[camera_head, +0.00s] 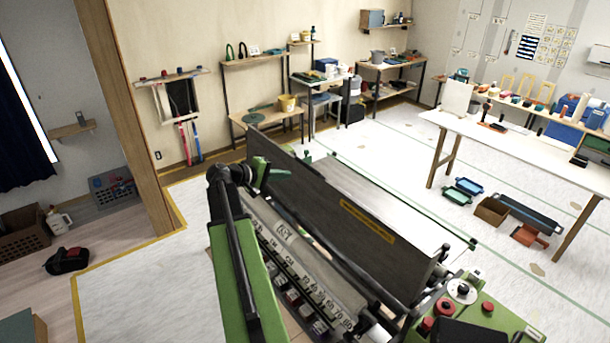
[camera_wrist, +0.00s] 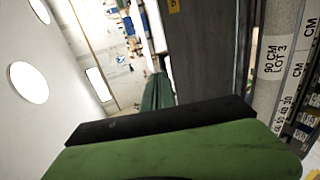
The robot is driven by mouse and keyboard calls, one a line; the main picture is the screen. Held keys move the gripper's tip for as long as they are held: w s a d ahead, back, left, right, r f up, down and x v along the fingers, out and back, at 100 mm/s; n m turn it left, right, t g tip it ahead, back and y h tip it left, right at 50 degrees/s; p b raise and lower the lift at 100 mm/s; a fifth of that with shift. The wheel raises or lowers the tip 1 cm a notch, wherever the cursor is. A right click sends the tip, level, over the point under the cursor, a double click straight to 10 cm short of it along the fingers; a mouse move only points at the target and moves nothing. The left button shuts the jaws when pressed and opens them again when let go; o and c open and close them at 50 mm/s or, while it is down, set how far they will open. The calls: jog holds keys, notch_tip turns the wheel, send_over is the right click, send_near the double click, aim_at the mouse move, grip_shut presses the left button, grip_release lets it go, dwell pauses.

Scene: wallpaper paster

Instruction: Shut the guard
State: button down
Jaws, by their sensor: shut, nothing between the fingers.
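The guard (camera_head: 340,205) is a long dark grey panel with a yellow label, standing raised and steeply tilted along the green pasting machine (camera_head: 470,318). The printed roller (camera_head: 290,240) and numbered scale lie exposed in front of it. In the wrist view the guard (camera_wrist: 200,60) rises as a dark face right of centre, with the roller (camera_wrist: 275,75) at the right edge. My green gripper (camera_wrist: 157,92) points along the guard's left side in that view, shut and empty. In the head view it is near the guard's far left end; contact cannot be told.
Shelves line the back wall. A wooden post (camera_head: 125,110) stands at the left.

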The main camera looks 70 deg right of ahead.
aim_at(318, 175)
jog(key=shift+b+x, duration=2.55)
jog(key=shift+x, duration=4.35)
